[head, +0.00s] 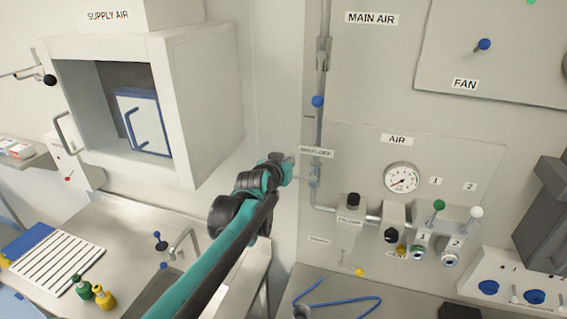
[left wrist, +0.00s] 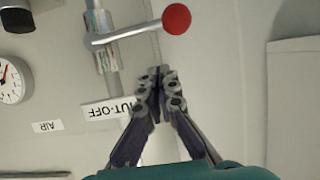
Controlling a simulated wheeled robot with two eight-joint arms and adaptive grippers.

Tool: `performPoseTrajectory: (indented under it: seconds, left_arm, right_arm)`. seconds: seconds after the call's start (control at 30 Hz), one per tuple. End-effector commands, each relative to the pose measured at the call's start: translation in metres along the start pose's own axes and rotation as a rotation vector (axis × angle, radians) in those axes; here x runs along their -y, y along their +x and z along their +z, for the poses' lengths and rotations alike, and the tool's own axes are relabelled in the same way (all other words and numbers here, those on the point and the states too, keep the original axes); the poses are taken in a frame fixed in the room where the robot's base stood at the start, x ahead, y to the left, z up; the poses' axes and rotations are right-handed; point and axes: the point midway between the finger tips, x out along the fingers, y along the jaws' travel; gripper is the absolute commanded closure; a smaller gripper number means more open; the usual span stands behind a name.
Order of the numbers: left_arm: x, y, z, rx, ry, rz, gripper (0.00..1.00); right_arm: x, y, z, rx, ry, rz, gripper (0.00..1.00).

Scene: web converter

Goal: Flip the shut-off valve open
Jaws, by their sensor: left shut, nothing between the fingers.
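The shut-off valve (head: 315,176) sits on the vertical pipe below the SHUT-OFF label (head: 316,151), which is only partly readable. In the left wrist view, which is upside down, the valve body (left wrist: 103,42) is silver. Its lever (left wrist: 130,31) sticks out sideways, across the pipe, and ends in a red ball (left wrist: 176,18). I cannot make out the red ball in the head view. My left gripper (head: 287,166) is just left of the valve; in the wrist view its closed fingertips (left wrist: 158,74) are empty and appear apart from the lever. My right gripper is not in view.
An AIR panel with a gauge (head: 402,178), a filter unit (head: 350,221) and several knobs is right of the valve. A blue ball (head: 318,101) is on the pipe above. An open white cabinet (head: 203,105) juts out at the left. A counter (head: 115,230) is below.

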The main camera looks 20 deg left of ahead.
Motion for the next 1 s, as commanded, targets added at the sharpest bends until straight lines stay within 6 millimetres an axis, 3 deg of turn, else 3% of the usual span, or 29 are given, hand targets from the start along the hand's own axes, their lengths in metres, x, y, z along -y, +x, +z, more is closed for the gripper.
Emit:
performPoseTrajectory:
  seconds: [0.1, 0.3, 1.0]
  left_arm:
    - [0.000, 0.002, 0.019, 0.001, 0.000, 0.000, 1.00]
    - [0.000, 0.005, 0.034, 0.001, 0.000, 0.000, 1.00]
    - [0.000, 0.007, 0.039, 0.002, -0.051, 0.017, 1.00]
  right_arm:
    - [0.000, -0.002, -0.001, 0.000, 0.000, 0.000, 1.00]
    - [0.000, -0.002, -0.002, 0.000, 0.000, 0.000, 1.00]
    - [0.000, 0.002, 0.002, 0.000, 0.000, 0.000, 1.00]
